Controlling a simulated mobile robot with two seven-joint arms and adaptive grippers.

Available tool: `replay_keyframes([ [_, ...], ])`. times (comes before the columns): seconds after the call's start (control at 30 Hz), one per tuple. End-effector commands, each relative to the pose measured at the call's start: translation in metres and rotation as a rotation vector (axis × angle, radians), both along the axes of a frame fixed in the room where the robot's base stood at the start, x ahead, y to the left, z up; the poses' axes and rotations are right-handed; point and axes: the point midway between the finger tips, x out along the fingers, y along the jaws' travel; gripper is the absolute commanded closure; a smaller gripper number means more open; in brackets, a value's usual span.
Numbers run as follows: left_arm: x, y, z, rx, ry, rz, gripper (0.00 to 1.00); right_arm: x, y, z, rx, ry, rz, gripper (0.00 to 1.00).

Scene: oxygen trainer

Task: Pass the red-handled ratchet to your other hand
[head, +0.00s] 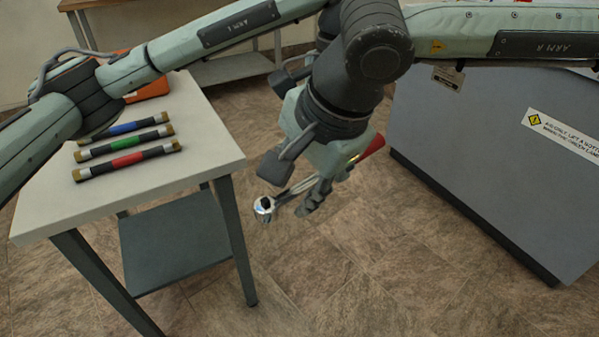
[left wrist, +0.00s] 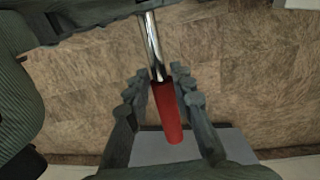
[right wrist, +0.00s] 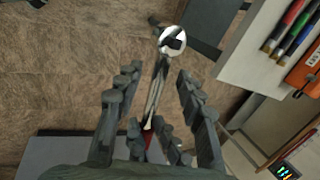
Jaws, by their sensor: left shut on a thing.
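The ratchet, with chrome head and shaft and a red handle, hangs above the floor in the head view (head: 266,207). In the left wrist view its red handle (left wrist: 168,112) lies between the fingers of my left gripper (left wrist: 160,74), which is shut on it near the shaft end. My left gripper is mostly hidden behind my right wrist in the head view. My right gripper (head: 292,184) is open, its fingers on either side of the chrome shaft. The right wrist view shows the right fingers (right wrist: 158,78) apart, with the shaft (right wrist: 155,92) between them and the ratchet head beyond.
A pale table (head: 215,150) at left carries blue, green and red banded bars (head: 128,160) and an orange case (head: 150,88). A grey cabinet (head: 480,150) stands at right. Bare floor (head: 330,270) lies below the grippers.

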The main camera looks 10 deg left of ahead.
Motion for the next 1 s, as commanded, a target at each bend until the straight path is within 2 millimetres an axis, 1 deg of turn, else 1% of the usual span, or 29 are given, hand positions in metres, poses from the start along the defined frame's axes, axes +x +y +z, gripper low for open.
replay_keyframes([
  [0.23,0.0002,-0.0001,0.0008,-0.001,-0.002,0.0,1.0,0.0002,0.0004,-0.0009,0.0,0.0,0.0,0.62],
  [0.27,0.0002,-0.0001,0.0008,-0.001,-0.002,0.0,1.0,0.0002,0.0004,-0.0008,0.0,0.0,0.0,0.63],
  [0.57,0.0001,-0.0002,0.0008,-0.001,-0.002,0.0,1.0,0.0001,0.0004,-0.0006,0.0,0.0,0.0,1.0],
  [0.8,0.0,-0.0004,0.0007,-0.001,-0.001,-0.001,1.0,0.0002,0.0006,-0.0003,0.001,-0.001,0.0,1.0],
  [0.83,0.0,-0.0004,0.0008,-0.001,0.0,-0.001,0.75,0.0007,0.0009,0.0007,0.002,-0.002,0.001,1.0],
  [1.0,0.0,-0.0004,0.0006,-0.001,-0.001,-0.001,0.54,0.0005,0.0009,0.0006,0.002,-0.002,0.001,1.0],
])
